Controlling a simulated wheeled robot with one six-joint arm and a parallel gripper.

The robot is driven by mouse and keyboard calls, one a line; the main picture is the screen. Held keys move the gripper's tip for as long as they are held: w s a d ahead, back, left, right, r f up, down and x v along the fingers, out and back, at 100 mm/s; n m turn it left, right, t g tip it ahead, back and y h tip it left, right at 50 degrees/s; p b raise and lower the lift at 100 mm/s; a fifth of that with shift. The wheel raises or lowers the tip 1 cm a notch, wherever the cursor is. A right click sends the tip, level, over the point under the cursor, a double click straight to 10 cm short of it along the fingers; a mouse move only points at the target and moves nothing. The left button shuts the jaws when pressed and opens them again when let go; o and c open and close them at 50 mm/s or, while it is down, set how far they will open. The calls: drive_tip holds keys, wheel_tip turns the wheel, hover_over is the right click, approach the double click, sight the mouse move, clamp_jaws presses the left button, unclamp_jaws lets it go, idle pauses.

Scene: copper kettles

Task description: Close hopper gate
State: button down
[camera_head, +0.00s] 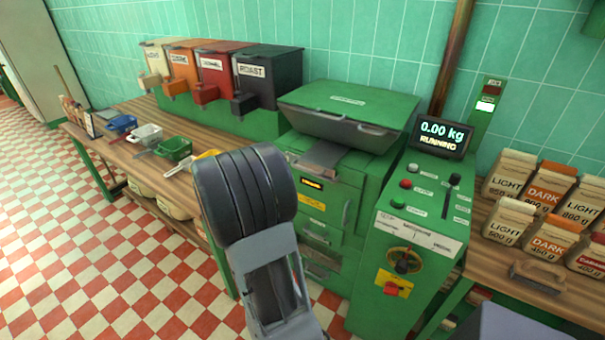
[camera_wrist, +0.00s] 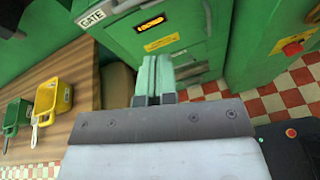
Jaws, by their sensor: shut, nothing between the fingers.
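The green machine (camera_head: 345,200) has a lidded hopper (camera_head: 345,110) on top. A grey plate (camera_head: 320,157) sticks out below the hopper, and I cannot tell whether it is the gate. In the wrist view a "GATE" label (camera_wrist: 92,17) shows at the upper left, with a grey piece (camera_wrist: 122,4) beside it, cut by the top edge. I cannot tell how far the gate is open. My gripper (camera_wrist: 154,62) is shut and empty, its pale green fingers together in front of the machine's lower front, apart from the label. In the head view my arm hides the gripper.
A control panel (camera_head: 420,205) with buttons and a display (camera_head: 441,134) reading "0.00 kg RUNNING" stands right of the machine. Several labelled bins line the wall, including a black ROAST bin (camera_head: 266,78). Coloured scoops, such as a yellow one (camera_wrist: 48,98), lie on the wooden counter (camera_head: 135,160).

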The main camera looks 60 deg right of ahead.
sight(306, 171)
drive_tip(key=d+f+n+p, duration=0.1)
drive_tip(key=d, duration=0.4)
drive_tip(key=d+f+n+p, duration=0.1)
drive_tip(key=d, duration=0.5)
drive_tip(key=w+d+f+n+t+h+p, duration=0.1)
drive_tip(key=d+f, duration=0.1)
drive_tip(key=d, duration=0.4)
